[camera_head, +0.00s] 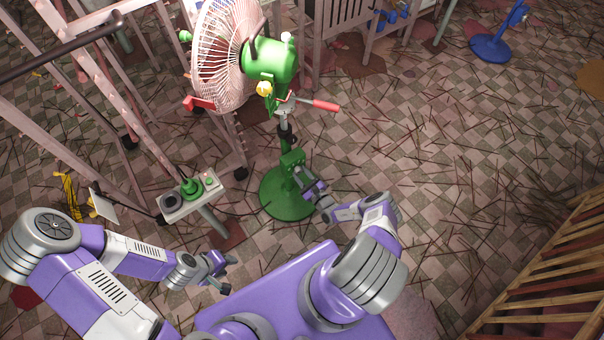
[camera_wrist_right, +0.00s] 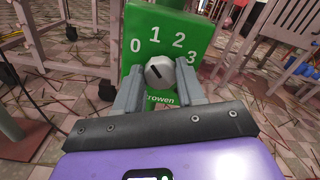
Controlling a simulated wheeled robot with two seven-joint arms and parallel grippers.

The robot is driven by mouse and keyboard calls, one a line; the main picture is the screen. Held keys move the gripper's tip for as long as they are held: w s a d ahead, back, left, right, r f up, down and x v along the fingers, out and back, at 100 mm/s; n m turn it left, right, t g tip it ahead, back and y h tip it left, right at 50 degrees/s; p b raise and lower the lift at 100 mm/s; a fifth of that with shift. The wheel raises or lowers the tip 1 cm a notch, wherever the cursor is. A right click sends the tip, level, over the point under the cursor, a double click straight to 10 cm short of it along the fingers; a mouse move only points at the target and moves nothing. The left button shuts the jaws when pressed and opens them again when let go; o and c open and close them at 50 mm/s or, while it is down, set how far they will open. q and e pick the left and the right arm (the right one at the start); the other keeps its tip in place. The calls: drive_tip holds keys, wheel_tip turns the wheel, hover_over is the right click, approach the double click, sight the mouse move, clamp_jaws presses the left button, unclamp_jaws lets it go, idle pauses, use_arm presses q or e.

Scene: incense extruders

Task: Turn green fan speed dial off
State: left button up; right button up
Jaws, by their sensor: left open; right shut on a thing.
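The green fan (camera_head: 271,62) stands upright on a green pole with a round green base (camera_head: 287,196). A green control box (camera_head: 293,159) sits low on the pole. In the right wrist view the box face (camera_wrist_right: 145,50) carries the numbers 0, 1, 2 and 3 above a grey-white dial (camera_wrist_right: 160,72). A short dark mark on the dial slants up to the left, roughly toward the 0 side. My right gripper (camera_head: 309,184) is at the box, its fingers (camera_wrist_right: 160,82) shut on the dial from both sides. My left gripper (camera_head: 222,274) is open and empty, away from the fan.
A small stand with a green knob-like part (camera_head: 192,187) is left of the fan base. Pink racks (camera_head: 90,90) stand at the left and back. A blue stand (camera_head: 490,46) is at the back right, wooden slats (camera_head: 560,270) at the lower right. The floor right of the fan holds scattered sticks.

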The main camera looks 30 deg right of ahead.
drive_tip(key=shift+n+p, duration=0.4)
drive_tip(key=shift+n, duration=1.2)
drive_tip(key=shift+f, duration=0.1)
drive_tip(key=o, duration=1)
drive_tip(key=shift+o, duration=0.2)
drive_tip(key=s+p, duration=0.2)
drive_tip(key=s, duration=0.5)
drive_tip(key=shift+s+d, duration=0.25)
drive_tip(key=shift+s, duration=0.1)
